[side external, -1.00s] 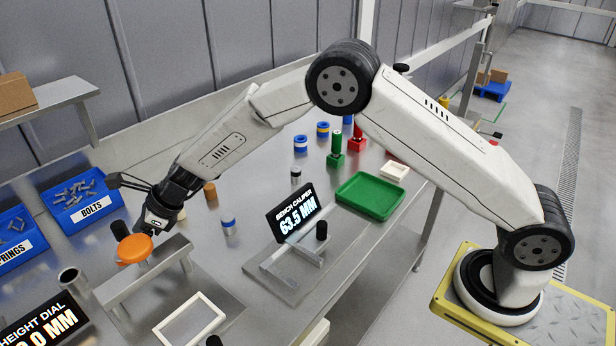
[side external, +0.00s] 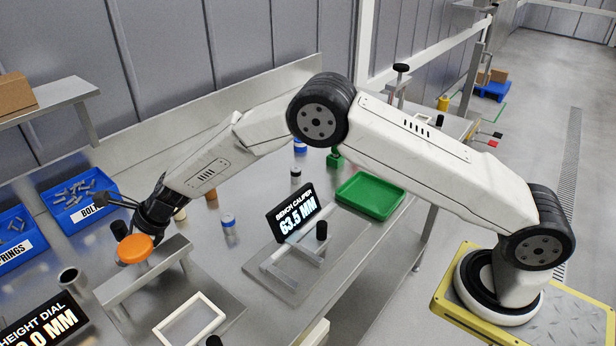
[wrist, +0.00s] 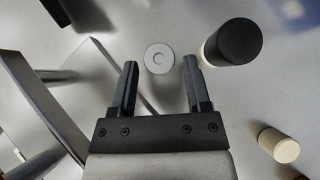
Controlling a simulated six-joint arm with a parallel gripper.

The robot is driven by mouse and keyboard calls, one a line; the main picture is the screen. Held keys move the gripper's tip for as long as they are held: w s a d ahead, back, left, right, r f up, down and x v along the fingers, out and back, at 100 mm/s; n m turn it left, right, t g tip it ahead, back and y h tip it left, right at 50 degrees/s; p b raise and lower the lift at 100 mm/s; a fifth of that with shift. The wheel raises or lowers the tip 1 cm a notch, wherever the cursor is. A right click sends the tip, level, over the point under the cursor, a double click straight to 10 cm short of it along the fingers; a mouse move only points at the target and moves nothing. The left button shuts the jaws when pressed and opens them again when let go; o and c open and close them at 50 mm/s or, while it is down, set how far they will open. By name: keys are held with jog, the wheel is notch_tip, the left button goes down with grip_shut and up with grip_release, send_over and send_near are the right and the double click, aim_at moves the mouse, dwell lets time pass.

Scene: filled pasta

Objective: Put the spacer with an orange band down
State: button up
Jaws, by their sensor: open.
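My gripper (wrist: 160,70) is open and empty. In the side view my gripper is partly hidden behind the orange disc (side external: 135,249) of the height gauge, and the spacer near it cannot be made out there. A spacer with a blue band (side external: 228,223) stands to the right.
A black-topped cylinder (wrist: 236,41) stands close right of my fingers, and a cream cylinder (wrist: 278,145) lower right. The metal gauge bridge (side external: 145,275) is beside my gripper. An orange-brown cylinder (side external: 210,192), bench caliper (side external: 292,250), green tray (side external: 370,194) and bolts bin (side external: 82,207) stand around.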

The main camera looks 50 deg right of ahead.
jog(key=shift+x, duration=1.4)
grip_shut()
